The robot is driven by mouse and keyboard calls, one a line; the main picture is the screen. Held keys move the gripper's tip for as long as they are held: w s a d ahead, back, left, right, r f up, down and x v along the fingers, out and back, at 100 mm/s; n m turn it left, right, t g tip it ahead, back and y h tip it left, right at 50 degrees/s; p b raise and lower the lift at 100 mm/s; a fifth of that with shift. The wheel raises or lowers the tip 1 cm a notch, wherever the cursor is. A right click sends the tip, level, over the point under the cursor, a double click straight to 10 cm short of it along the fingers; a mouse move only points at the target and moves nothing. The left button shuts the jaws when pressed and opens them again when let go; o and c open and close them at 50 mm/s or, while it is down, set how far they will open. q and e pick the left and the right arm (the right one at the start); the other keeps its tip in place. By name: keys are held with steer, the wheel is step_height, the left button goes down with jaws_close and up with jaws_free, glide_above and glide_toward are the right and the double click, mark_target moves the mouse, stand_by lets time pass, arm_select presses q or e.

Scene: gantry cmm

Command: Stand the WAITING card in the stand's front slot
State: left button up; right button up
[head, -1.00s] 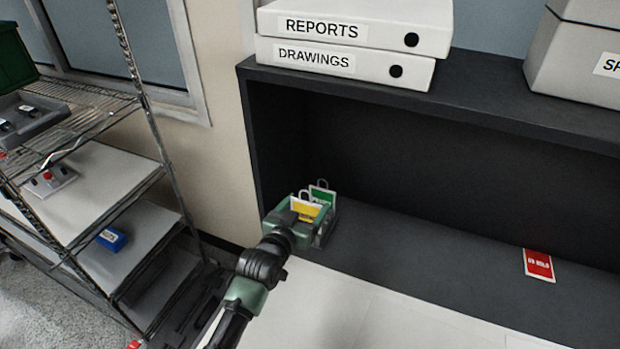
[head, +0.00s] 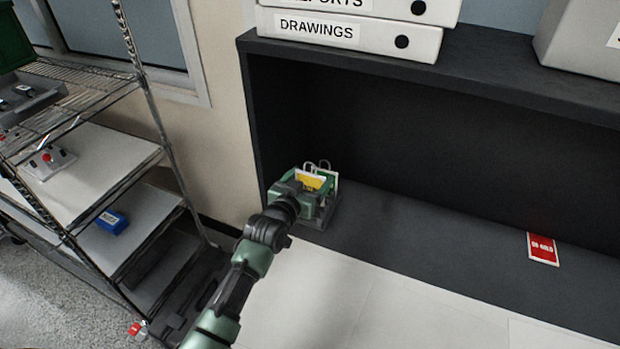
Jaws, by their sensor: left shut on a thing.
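My left gripper (head: 312,192) is at the left end of the dark shelf, shut on a yellow card (head: 311,181), most likely the WAITING card. Its lettering is hidden by the gripper. The card is at the stand (head: 326,217), whose grey base shows under and to the right of the gripper. A green card (head: 333,178) with a wire loop stands just behind the yellow one. The front slot is hidden by my gripper, so I cannot tell whether the yellow card is seated in it. My right gripper is not in view.
A red card (head: 543,249) lies flat on the shelf floor (head: 440,240) at the right. White binders (head: 350,30) sit on the shelf top. A wire rack (head: 150,110) with a blue box (head: 111,222) stands at the left. The shelf between stand and red card is clear.

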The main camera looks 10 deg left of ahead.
arm_select(q)
steer(key=shift+f+b, duration=1.2)
steer(key=shift+f, duration=0.25)
steer(key=shift+f+b, duration=0.85)
steer(key=shift+f, duration=0.65)
steer(key=shift+f, duration=0.35)
steer(key=o, duration=1.4)
steer(key=shift+c, duration=0.2)
steer(key=shift+c, duration=0.6)
